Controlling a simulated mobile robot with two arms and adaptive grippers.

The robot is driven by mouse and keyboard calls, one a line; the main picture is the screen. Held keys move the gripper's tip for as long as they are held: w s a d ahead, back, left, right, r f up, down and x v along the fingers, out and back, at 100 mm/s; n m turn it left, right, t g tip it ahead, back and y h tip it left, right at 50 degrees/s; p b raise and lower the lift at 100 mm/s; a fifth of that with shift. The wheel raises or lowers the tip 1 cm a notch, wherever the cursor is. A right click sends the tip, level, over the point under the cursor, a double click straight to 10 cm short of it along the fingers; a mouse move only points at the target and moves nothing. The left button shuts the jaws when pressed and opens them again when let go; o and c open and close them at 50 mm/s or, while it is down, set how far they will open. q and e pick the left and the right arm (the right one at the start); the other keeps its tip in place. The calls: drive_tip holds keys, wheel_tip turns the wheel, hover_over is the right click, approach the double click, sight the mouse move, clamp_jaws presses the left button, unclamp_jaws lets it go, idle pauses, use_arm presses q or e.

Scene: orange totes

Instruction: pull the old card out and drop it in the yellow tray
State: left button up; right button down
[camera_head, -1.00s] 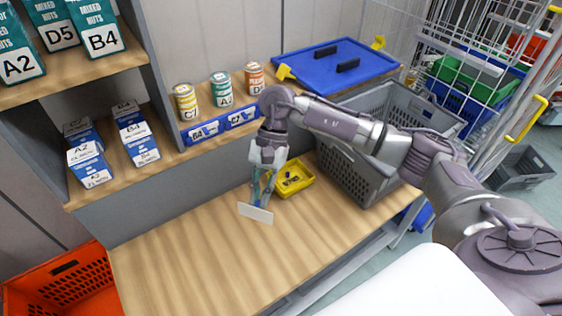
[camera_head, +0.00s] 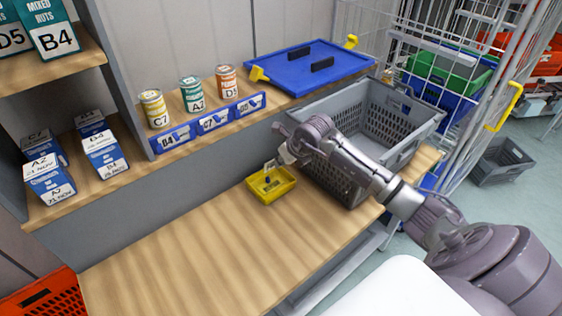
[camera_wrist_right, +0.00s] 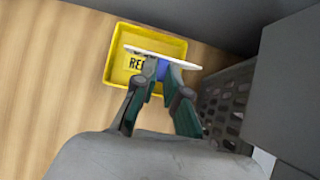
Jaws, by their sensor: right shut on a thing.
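The old card (camera_wrist_right: 160,57) is a thin white plate, seen nearly edge-on in the right wrist view. My right gripper (camera_wrist_right: 162,70) is shut on it and holds it over the yellow tray (camera_wrist_right: 116,72). In the head view the card (camera_head: 269,165) shows as a small white patch above the yellow tray (camera_head: 256,197), which stands on the wooden bench against the back panel. My right gripper there is small and partly hidden by its own wrist. Dark lettering shows on the tray floor. Something blue shows between the fingers. My left gripper is out of view.
A grey crate (camera_head: 416,125) stands right of the tray, close to my right arm. Cans and a blue label strip (camera_head: 214,121) line the shelf edge. A blue lid (camera_head: 290,66) lies behind. The wooden bench (camera_head: 190,258) is clear at left and front.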

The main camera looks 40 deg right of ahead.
drive_tip(key=shift+f+b, duration=1.7)
drive_tip(key=shift+f, duration=1.1)
drive_tip(key=c, duration=1.1)
unclamp_jaws()
drive_tip(key=shift+c, duration=0.2)
drive_tip(key=shift+r, duration=0.1)
drive_tip(key=shift+s+r, duration=0.1)
drive_tip(key=v, duration=1.1)
drive_tip(key=shift+s+r, duration=0.2)
drive_tip(key=shift+r, duration=0.1)
